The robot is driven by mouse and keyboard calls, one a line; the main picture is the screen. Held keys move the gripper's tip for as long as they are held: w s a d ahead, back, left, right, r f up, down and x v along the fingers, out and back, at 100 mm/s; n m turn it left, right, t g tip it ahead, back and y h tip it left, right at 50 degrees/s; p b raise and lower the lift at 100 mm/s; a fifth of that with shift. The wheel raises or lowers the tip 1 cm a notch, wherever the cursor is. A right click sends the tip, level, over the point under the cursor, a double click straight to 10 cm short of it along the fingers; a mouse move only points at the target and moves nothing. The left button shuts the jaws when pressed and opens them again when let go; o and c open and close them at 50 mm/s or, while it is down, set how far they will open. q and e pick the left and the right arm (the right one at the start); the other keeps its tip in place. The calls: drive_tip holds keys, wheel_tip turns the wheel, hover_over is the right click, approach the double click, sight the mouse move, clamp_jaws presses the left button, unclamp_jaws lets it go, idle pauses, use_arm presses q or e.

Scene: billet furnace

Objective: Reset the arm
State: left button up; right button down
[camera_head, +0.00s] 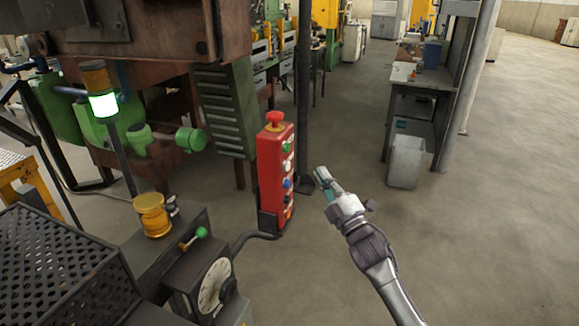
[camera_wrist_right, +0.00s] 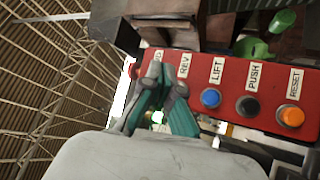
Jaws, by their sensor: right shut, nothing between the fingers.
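My right gripper (camera_head: 324,177) is in the head view just right of the red control box, apart from it, with its fingers shut and empty. In the right wrist view the gripper (camera_wrist_right: 155,75) shows with its fingertips together in front of the red control box (camera_wrist_right: 225,82). That box shows a blue button (camera_wrist_right: 210,98) labelled LIFT, a black button (camera_wrist_right: 248,106) labelled PUSH and an orange button (camera_wrist_right: 291,116) labelled RESET. In the head view the red box (camera_head: 270,170) stands upright with a red mushroom button (camera_head: 275,118) on top. My left gripper is not in view.
A lever with a green knob (camera_head: 201,232) and a dial box (camera_head: 212,285) are below the red box. A bench (camera_head: 420,78) and a pale bin (camera_head: 406,160) stand at the right. The floor at right is clear.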

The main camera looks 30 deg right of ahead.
idle(0.3)
wheel_tip(320, 180, down, 25)
drive_tip(key=s+a+m+g+h+b, duration=0.1)
drive_tip(key=m+g+h, duration=0.1)
drive_tip(key=m+g, duration=0.35)
drive_tip(key=s+a+f+m+g, duration=0.1)
drive_tip(key=s+a+f+g, duration=0.15)
drive_tip(key=s+f, duration=0.6)
drive_tip(key=s+a+f+m+g, duration=0.2)
drive_tip(key=s+f+g, duration=0.15)
drive_tip(key=f, duration=1.05)
drive_tip(key=s+a+f+m+g+y+b, duration=0.1)
drive_tip(key=s+a+f+g, duration=0.2)
drive_tip(key=s+f, duration=0.55)
drive_tip(key=s+a+f+m+g+b, duration=0.1)
drive_tip(key=s+a+f+g, duration=0.15)
drive_tip(key=s+f, duration=0.65)
drive_tip(key=s+a+f+g, duration=0.2)
drive_tip(key=s, duration=0.8)
drive_tip(key=s+a+f+m+g, duration=0.1)
drive_tip(key=s+a+f+g, duration=0.1)
drive_tip(key=s, duration=0.8)
drive_tip(key=shift+s+f+g+y, duration=0.3)
drive_tip(key=shift+f+g, duration=0.2)
drive_tip(key=shift+f, duration=0.2)
drive_tip(key=shift+w+a+m, duration=0.1)
drive_tip(key=shift+a+m, duration=0.05)
drive_tip(key=shift+m, duration=0.1)
